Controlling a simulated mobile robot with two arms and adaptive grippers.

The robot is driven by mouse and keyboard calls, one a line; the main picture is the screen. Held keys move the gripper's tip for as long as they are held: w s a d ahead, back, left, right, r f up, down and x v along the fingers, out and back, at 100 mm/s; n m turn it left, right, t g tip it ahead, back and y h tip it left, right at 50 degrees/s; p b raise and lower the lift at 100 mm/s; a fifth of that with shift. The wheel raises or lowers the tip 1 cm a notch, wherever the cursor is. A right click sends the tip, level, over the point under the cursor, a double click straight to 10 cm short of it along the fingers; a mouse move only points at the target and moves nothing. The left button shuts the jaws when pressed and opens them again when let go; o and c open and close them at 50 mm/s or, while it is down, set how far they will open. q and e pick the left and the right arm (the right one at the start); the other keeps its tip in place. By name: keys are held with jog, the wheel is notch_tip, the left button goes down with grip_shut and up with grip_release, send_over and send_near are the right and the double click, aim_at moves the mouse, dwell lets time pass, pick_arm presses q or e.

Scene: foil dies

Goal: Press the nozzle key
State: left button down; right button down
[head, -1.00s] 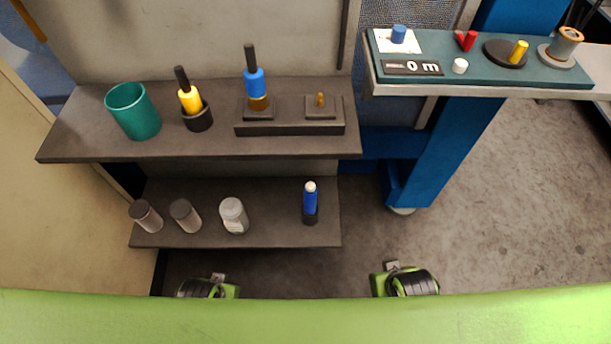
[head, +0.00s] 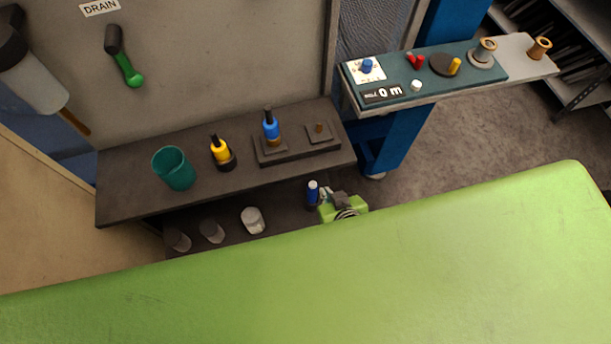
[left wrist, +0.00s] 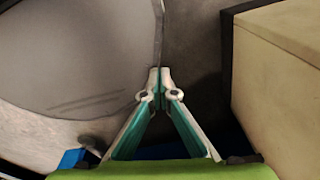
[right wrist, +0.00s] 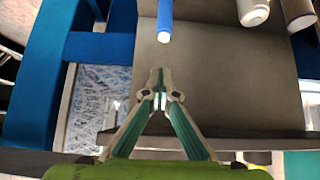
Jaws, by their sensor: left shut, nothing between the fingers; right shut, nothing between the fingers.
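The teal panel (head: 435,75) sits at the upper right of the head view. It carries a blue knob (head: 367,66) on a white card, a red piece (head: 414,61), a white button (head: 416,85), a yellow handle (head: 454,67) on a dark disc and a copper fitting (head: 487,48). I cannot tell which part is the nozzle key. My right gripper (head: 326,197) is low beside the lower shelf, near a blue tube (head: 312,192) and well away from the panel. Its fingers are shut and empty in the right wrist view (right wrist: 158,77). My left gripper (left wrist: 160,75) is shut and empty.
The upper shelf (head: 130,200) holds a teal cup (head: 173,168), a yellow bottle (head: 221,152) and a blue bottle (head: 271,127). Grey canisters (head: 212,230) stand on the lower shelf. A second copper fitting (head: 540,47) stands right of the panel. A green-handled lever (head: 125,62) hangs on the wall.

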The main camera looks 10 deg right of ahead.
pick_arm(q)
jog(key=shift+s+a+r, duration=0.3)
jog(key=shift+s+a, duration=0.05)
jog(key=shift+s, duration=0.2)
pick_arm(e)
jog(key=shift+w+a+r, duration=0.2)
jog(key=shift+a+r, duration=0.1)
jog(key=shift+r, duration=0.4)
send_over(315, 185)
jog(key=s, duration=0.1)
notch_tip(315, 185, down, 7)
jog(key=shift+s+a+f, duration=0.1)
jog(key=shift+a+f, duration=0.1)
jog(key=shift+f, duration=1)
pick_arm(q)
jog(key=shift+f, duration=0.4)
pick_arm(e)
jog(key=shift+f, duration=0.85)
